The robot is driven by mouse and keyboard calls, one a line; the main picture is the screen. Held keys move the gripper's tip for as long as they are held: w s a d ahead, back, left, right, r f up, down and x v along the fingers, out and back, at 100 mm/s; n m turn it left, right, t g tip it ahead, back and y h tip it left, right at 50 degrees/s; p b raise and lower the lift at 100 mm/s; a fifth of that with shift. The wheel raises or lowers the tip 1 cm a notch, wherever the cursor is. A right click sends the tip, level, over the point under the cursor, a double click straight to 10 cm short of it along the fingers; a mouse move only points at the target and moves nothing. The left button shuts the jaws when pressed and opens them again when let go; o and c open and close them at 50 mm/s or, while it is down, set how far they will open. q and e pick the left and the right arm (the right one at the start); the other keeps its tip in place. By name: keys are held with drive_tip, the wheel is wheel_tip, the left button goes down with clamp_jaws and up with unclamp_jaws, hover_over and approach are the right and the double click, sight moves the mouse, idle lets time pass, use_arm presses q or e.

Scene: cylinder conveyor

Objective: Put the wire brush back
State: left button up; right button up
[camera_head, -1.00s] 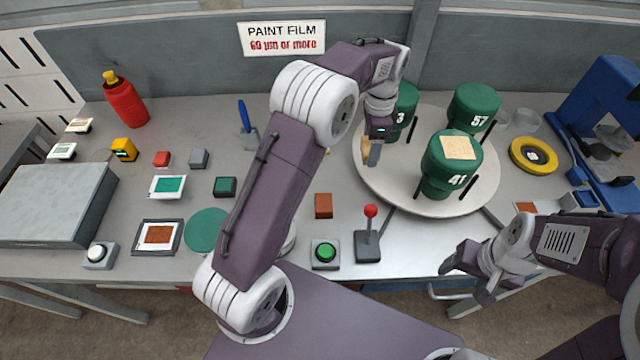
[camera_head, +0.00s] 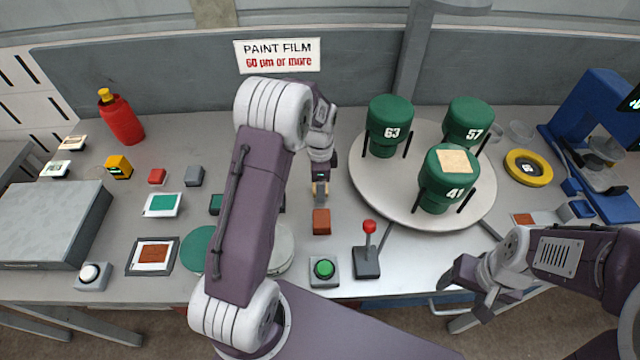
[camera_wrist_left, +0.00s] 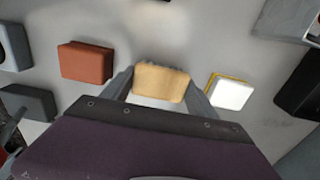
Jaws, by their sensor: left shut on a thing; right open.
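The wire brush shows as a tan block with a ragged edge in the left wrist view (camera_wrist_left: 160,82), between the two fingers of my left gripper (camera_wrist_left: 160,95). In the head view my left gripper (camera_head: 320,190) is shut on it above the table, just behind a red-brown block (camera_head: 321,221). Much of the brush is hidden by the gripper in the head view. My right gripper (camera_head: 467,288) is open and empty near the table's front edge at the right.
A round turntable (camera_head: 375,190) carries green cylinders marked 63 (camera_head: 390,122), 57 (camera_head: 468,120) and 41 (camera_head: 447,175); a tan patch lies on 41. A red-knobbed lever (camera_head: 368,255) and a green button (camera_head: 324,270) stand in front. My left arm hides part of the table.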

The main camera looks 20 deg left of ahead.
use_arm(q)
drive_tip(key=shift+f, duration=0.15)
drive_tip(key=shift+f, duration=0.1)
drive_tip(key=o, duration=1.5)
wheel_tip(320, 180, up, 12)
drive_tip(key=shift+r+p, duration=0.15)
drive_tip(key=shift+p, duration=0.3)
